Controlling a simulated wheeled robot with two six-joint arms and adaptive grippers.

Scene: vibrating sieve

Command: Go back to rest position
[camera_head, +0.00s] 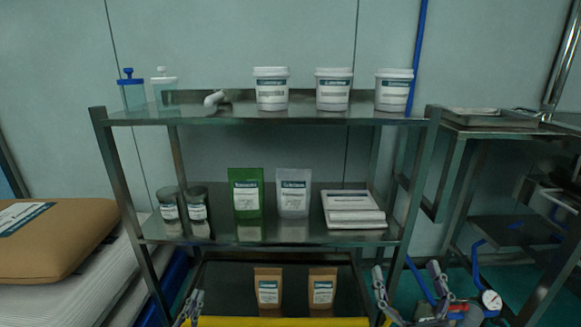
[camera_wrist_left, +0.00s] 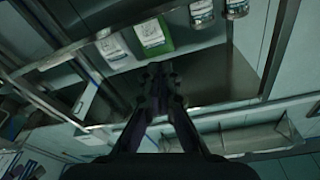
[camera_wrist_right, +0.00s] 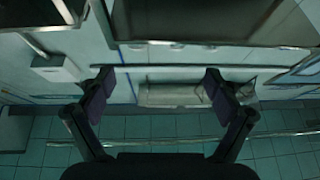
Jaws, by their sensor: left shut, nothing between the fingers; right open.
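My left gripper (camera_head: 196,297) is low at the left front of the metal shelf rack (camera_head: 270,117) in the head view. In the left wrist view its fingers (camera_wrist_left: 157,74) are together with nothing between them. My right gripper (camera_head: 409,278) is low at the right front of the rack in the head view. In the right wrist view its fingers (camera_wrist_right: 158,84) are wide apart and empty. Both grippers appear clear of the goods on the shelves.
White tubs (camera_head: 333,90) stand on the top shelf. A green pouch (camera_head: 246,194), a white pouch (camera_head: 292,195), jars and trays (camera_head: 353,209) are on the middle shelf. Brown bags (camera_head: 268,288) sit below. A sack pile (camera_head: 55,240) is left; a metal stand (camera_head: 465,130) is right.

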